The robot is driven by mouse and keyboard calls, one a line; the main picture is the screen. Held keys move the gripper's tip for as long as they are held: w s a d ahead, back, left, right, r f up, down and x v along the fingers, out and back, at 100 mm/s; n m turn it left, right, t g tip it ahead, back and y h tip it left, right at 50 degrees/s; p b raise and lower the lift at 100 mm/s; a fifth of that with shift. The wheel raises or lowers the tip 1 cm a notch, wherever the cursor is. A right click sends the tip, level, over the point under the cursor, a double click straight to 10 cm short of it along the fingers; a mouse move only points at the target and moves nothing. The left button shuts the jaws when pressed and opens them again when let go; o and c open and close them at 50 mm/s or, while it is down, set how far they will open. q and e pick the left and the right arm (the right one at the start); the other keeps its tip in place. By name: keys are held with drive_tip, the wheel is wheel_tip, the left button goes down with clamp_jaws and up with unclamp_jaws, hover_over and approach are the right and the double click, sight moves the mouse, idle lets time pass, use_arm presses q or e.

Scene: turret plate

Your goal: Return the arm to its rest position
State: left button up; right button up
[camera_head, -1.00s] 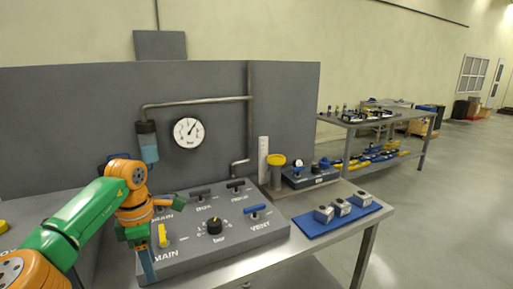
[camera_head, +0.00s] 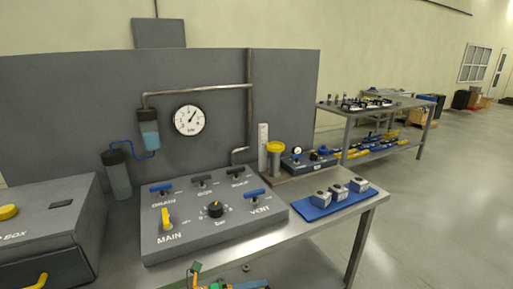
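The panel has a yellow MAIN handle (camera_head: 166,218), a black knob (camera_head: 215,209), a blue VENT handle (camera_head: 254,193) and several other handles. My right gripper is not in view.
A grey box (camera_head: 45,240) with a yellow button stands at the left. A blue mat (camera_head: 310,212) with 3 grey blocks lies at the right of the metal bench (camera_head: 325,224). A gauge (camera_head: 189,120) and pipe are on the backboard. The floor at right is clear.

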use_arm(q)
drive_tip(key=s+a+f+n+t+y, duration=0.1)
drive_tip(key=s+a+f+n+y, duration=0.5)
drive_tip(key=f+n, duration=0.55)
drive_tip(key=s+a+f+n+t+y, duration=0.1)
drive_tip(key=s+a+f+n+y, duration=0.3)
drive_tip(key=s+a+f+n, duration=0.55)
drive_tip(key=s+a+f+n+g+y, duration=0.1)
drive_tip(key=s+f+n+g, duration=0.2)
drive_tip(key=s, duration=0.9)
drive_tip(key=s+a+f+n+g+y, duration=0.1)
drive_tip(key=s+f+n+g, duration=0.3)
drive_tip(key=s, duration=0.9)
wheel_tip(320, 180, down, 4)
drive_tip(key=n+y, duration=0.1)
drive_tip(key=n, duration=0.2)
drive_tip(key=shift+s+a+f, duration=0.15)
drive_tip(key=shift+s+a, duration=0.1)
drive_tip(key=shift+s, duration=0.05)
